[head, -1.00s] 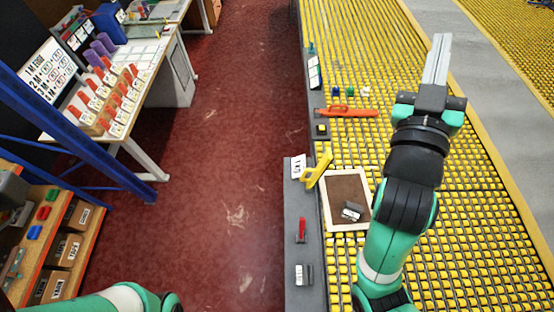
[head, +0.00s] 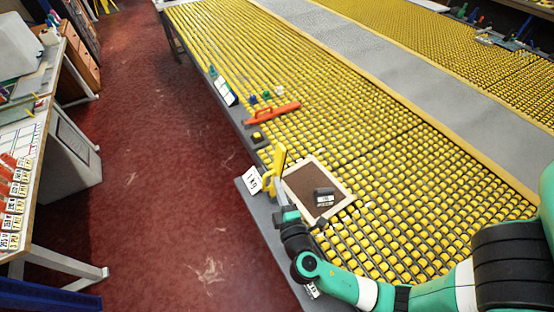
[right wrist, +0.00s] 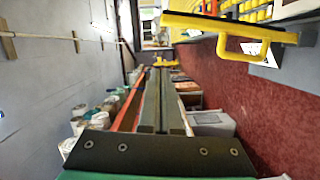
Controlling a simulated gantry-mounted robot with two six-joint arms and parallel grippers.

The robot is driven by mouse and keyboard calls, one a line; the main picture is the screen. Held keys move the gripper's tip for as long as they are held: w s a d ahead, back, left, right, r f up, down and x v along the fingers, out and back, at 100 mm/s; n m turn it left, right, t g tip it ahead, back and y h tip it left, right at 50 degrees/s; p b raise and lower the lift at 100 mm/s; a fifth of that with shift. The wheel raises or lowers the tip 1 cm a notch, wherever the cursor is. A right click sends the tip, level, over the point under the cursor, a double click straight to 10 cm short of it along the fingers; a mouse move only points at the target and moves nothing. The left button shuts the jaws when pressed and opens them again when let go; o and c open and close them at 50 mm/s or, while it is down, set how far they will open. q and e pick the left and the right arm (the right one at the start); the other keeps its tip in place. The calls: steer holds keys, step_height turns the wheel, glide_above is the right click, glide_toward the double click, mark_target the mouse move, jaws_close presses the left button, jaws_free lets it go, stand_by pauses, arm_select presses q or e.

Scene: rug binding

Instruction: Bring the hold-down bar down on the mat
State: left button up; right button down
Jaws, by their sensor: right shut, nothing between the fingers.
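The yellow hold-down bar (head: 275,168) stands raised and tilted at the left edge of the mat (head: 305,184), which is brown with a pale border. In the right wrist view the bar (right wrist: 215,23) runs across the top right, with its loop handle (right wrist: 246,53) beneath. A small dark block with a pale label (head: 324,197) lies on the mat's right part. My right gripper (head: 279,191) is shut and empty, just below the bar in the head view; its closed fingers (right wrist: 161,76) show in the wrist view, left of the handle. I cannot tell whether it touches the bar. My left gripper is out of view.
The mat lies on a yellow roller table with a grey rail (head: 247,190) along its left edge. A white label card (head: 253,180) sits beside the bar. An orange long tool (head: 272,113) and small coloured pieces lie farther back. My right arm covers the near rail.

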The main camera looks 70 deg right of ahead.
mark_target(280, 157)
steer(key=w+d, duration=0.1)
steer(key=d, duration=0.2)
steer(key=w+d+p, duration=0.1)
steer(key=w+d, duration=0.1)
steer(key=d, duration=0.2)
steer(key=w+d, duration=0.1)
steer(key=d, duration=0.2)
steer(key=shift+w+d+f, duration=0.2)
steer(key=shift+w+f, duration=0.05)
steer(key=shift+f, duration=0.1)
steer(key=shift+s+d+f, duration=0.1)
steer(key=shift+s+d, duration=0.05)
steer(key=shift+d, duration=0.1)
